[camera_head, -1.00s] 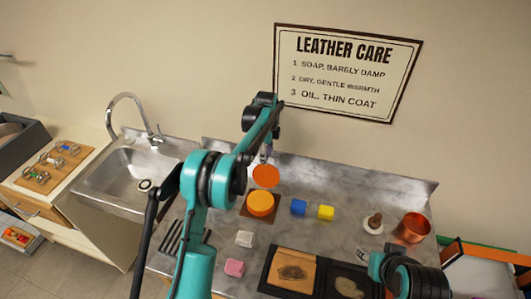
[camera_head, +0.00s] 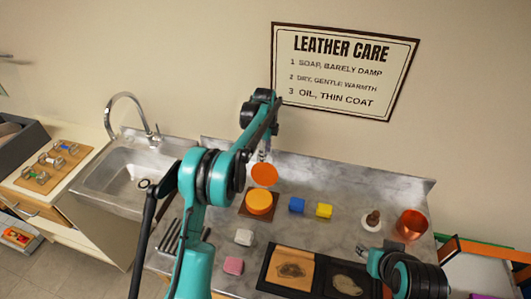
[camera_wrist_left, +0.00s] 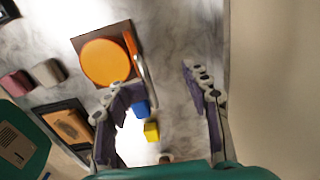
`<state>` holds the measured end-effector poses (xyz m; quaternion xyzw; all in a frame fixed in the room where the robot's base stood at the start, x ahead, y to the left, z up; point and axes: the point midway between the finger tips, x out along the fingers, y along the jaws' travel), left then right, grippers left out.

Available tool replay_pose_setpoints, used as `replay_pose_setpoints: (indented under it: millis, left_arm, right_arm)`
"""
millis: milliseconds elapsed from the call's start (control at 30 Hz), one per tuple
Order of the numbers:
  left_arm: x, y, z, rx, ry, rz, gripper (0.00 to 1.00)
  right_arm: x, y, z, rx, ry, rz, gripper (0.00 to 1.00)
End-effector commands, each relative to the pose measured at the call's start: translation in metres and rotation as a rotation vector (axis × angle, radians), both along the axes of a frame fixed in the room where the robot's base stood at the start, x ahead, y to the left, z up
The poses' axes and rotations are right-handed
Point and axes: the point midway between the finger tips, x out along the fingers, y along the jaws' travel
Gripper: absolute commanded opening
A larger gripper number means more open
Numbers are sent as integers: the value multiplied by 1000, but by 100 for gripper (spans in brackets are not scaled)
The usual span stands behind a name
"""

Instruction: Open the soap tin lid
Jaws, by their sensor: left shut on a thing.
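The round orange soap tin (camera_head: 259,202) sits on a brown square mat (camera_head: 245,212); it also shows in the left wrist view (camera_wrist_left: 106,61). Its orange lid (camera_head: 264,174) stands up at the tin's back edge, seen nearly edge-on in the left wrist view (camera_wrist_left: 134,55). My left gripper (camera_head: 263,155) is just above and behind the lid. In the left wrist view its fingers (camera_wrist_left: 160,90) look apart, with one fingertip close to the lid; the exact contact is hard to see. My right gripper (camera_head: 365,254) is at the lower right, its fingers unclear.
A blue block (camera_head: 297,206) and a yellow block (camera_head: 324,210) lie right of the tin. A white block (camera_head: 244,237) and pink block (camera_head: 233,266) are in front. A copper cup (camera_head: 411,225) stands at right. The sink (camera_head: 130,172) is at left; the wall is behind.

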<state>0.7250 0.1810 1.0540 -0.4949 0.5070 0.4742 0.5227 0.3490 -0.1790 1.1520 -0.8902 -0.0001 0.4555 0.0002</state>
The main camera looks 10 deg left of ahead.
Motion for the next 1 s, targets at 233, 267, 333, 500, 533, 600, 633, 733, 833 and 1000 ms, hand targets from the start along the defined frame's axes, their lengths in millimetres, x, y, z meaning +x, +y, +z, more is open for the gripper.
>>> replay_pose_setpoints:
  millis: [233, 267, 333, 500, 533, 600, 633, 733, 833, 1000]
  left_arm:
    - [0, 0, 31, 1, -7, 0, 29]
    - [-1, 0, 38, 1, -7, 0, 29]
    - [-3, 0, 55, 1, -6, 0, 29]
    - [-6, 0, 91, 1, -5, 0, 29]
    - [-6, 0, 96, 1, -5, 0, 29]
    - [-7, 0, 106, 1, -5, 0, 29]
    - [-7, 0, 110, 1, -5, 0, 29]
    - [-8, 0, 118, 1, -5, 0, 29]
    - [-9, 0, 122, 1, -4, -1, 29]
    - [-9, 0, 123, 1, -4, 0, 29]
  right_arm:
    - [0, 0, 0, 0, 0, 0, 40]
    - [0, 0, 0, 0, 0, 0, 40]
    - [0, 0, 0, 0, 0, 0, 40]
    - [0, 0, 0, 0, 0, 0, 40]
    - [0, 0, 0, 0, 0, 0, 40]
    - [0, 0, 0, 0, 0, 0, 40]
    - [0, 0, 0, 0, 0, 0, 40]
    - [0, 0, 0, 0, 0, 0, 40]
    - [0, 0, 0, 0, 0, 0, 40]
    - [0, 0, 0, 0, 0, 0, 40]
